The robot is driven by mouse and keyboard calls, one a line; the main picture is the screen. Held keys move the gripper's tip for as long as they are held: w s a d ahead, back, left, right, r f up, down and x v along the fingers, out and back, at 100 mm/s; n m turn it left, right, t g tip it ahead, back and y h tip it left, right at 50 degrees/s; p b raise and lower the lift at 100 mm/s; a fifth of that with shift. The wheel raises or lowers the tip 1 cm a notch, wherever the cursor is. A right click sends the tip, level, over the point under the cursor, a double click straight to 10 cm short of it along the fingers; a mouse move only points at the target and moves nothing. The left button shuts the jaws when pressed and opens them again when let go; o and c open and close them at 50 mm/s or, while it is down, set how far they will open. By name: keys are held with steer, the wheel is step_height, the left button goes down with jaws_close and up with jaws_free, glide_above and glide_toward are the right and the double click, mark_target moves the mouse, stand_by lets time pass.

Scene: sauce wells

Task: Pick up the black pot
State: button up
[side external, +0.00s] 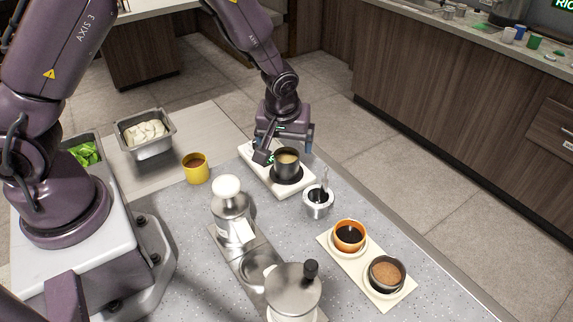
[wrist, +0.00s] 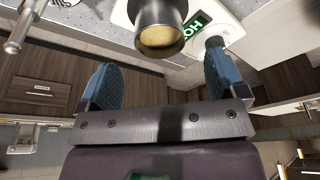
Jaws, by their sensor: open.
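A black pot (side external: 287,168) with tan sauce in it is upright at the white board (side external: 255,160) in the side view. A dark round patch shows just below it; I cannot tell if it is a well or shadow. My gripper (side external: 286,148) is open at the pot, one finger on its left and one at its upper right. In the wrist view the pot (wrist: 160,22) lies centred just beyond the gap between the open blue fingertips (wrist: 158,58). I see no finger clearly touching it.
A second board (side external: 328,244) holds an orange pot (side external: 349,232) and another dark pot (side external: 373,274) with brown sauce. A metal cup (side external: 318,208) with a utensil stands close by. A yellow cup (side external: 196,172) and a white-topped metal container (side external: 231,212) stand left.

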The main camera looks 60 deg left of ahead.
mark_target(287, 160)
steer(key=x, duration=0.7)
steer(key=shift+f, duration=0.2)
steer(key=c, duration=1.1)
